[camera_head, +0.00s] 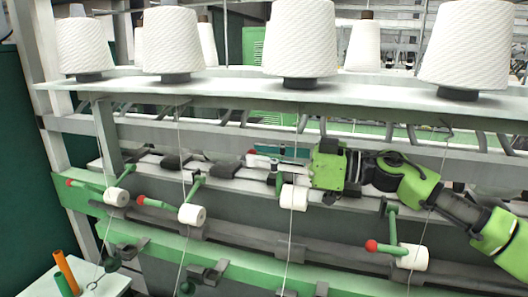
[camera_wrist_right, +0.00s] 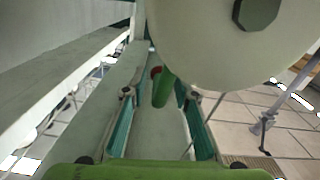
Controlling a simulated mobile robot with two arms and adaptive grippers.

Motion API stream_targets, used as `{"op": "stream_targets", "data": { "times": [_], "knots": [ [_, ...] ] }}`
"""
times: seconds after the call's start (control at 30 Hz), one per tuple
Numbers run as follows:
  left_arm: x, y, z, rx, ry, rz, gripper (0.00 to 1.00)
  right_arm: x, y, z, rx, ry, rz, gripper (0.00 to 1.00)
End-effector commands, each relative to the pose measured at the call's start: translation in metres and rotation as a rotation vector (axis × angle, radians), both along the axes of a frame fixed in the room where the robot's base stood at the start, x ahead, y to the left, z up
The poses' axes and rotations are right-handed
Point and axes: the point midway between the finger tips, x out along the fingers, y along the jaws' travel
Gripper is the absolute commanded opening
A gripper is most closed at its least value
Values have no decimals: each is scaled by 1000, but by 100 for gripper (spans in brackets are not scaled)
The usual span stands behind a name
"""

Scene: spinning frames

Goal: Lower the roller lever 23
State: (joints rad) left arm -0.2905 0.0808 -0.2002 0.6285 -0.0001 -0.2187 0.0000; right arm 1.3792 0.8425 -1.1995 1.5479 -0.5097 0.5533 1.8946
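Several roller levers run along the machine, each a green arm with a white roller. Red knobs show on the left lever (camera_head: 88,186), the second lever (camera_head: 160,204) and the right lever (camera_head: 388,248). No numbers are readable, so I cannot tell which is 23. Contact is unclear. My left gripper is not in view.
White yarn cones (camera_head: 300,40) stand on a shelf (camera_head: 220,88) above the levers. Threads hang down past the rollers. A green rail (camera_head: 235,262) runs below. Orange and green tubes (camera_head: 65,270) stand at lower left. A large pale round part (camera_wrist_right: 215,45) fills the upper right wrist view.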

Motion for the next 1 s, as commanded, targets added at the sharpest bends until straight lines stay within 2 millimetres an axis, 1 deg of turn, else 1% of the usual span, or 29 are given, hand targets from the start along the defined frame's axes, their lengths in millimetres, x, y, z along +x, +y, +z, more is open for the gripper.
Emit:
{"op": "stream_targets", "data": {
  "times": [0.17, 0.2, 0.27, 0.3, 0.47, 0.57, 0.67, 0.8, 0.83, 0.9, 1.0],
  "knots": [
    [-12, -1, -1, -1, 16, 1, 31, 0, 0, -1, -1, 0, 0, 27],
    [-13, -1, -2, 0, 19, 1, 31, 0, 0, -1, -1, 0, 0, 22],
    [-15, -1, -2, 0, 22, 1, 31, 0, 0, -1, -1, 0, 0, 6],
    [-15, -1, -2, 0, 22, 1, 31, 0, 0, -1, 0, 0, 0, 0],
    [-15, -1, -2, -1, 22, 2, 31, 0, 0, 0, 0, -1, -1, 0],
    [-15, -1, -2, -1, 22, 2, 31, -4, 1, -4, -11, -25, 1, 0],
    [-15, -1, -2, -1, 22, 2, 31, -15, 6, -14, -43, -97, 3, 0],
    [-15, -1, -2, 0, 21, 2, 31, -35, 14, -35, -96, -224, 4, 0],
    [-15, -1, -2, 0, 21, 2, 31, -40, 16, -41, -98, -229, 5, 0],
    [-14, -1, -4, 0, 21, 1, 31, -47, 19, -54, -110, -259, 3, 0],
    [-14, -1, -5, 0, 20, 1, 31, -51, 21, -61, -130, -314, 2, 0]
  ]
}}
